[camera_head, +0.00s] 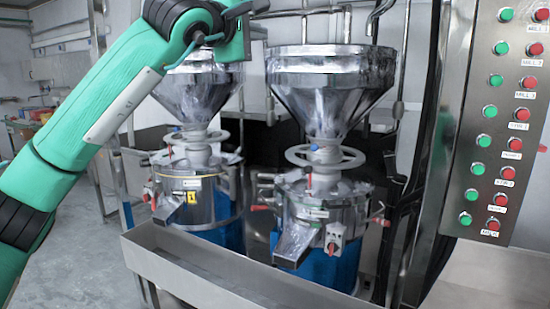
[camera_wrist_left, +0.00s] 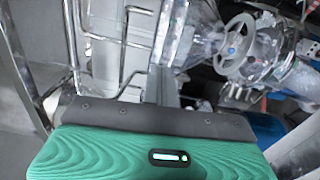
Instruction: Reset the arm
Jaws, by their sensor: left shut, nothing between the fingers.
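My left arm comes in from the left, raised across the head view. Its gripper (camera_head: 256,8) is at the top edge, dark grey and partly cut off, shut and empty. It appears in front of and above the left grinder (camera_head: 196,115), touching nothing that I can make out. In the left wrist view a green housing (camera_wrist_left: 150,152) of my arm with a small light fills the bottom, and no fingertips show. My right gripper is in neither view.
The right grinder (camera_head: 320,150) stands beside the left one, both with steel hoppers, handwheels and blue drums. A steel trough (camera_head: 215,268) runs in front. A control panel (camera_head: 497,120) with green and red buttons is at right. Open floor (camera_head: 80,240) lies at left.

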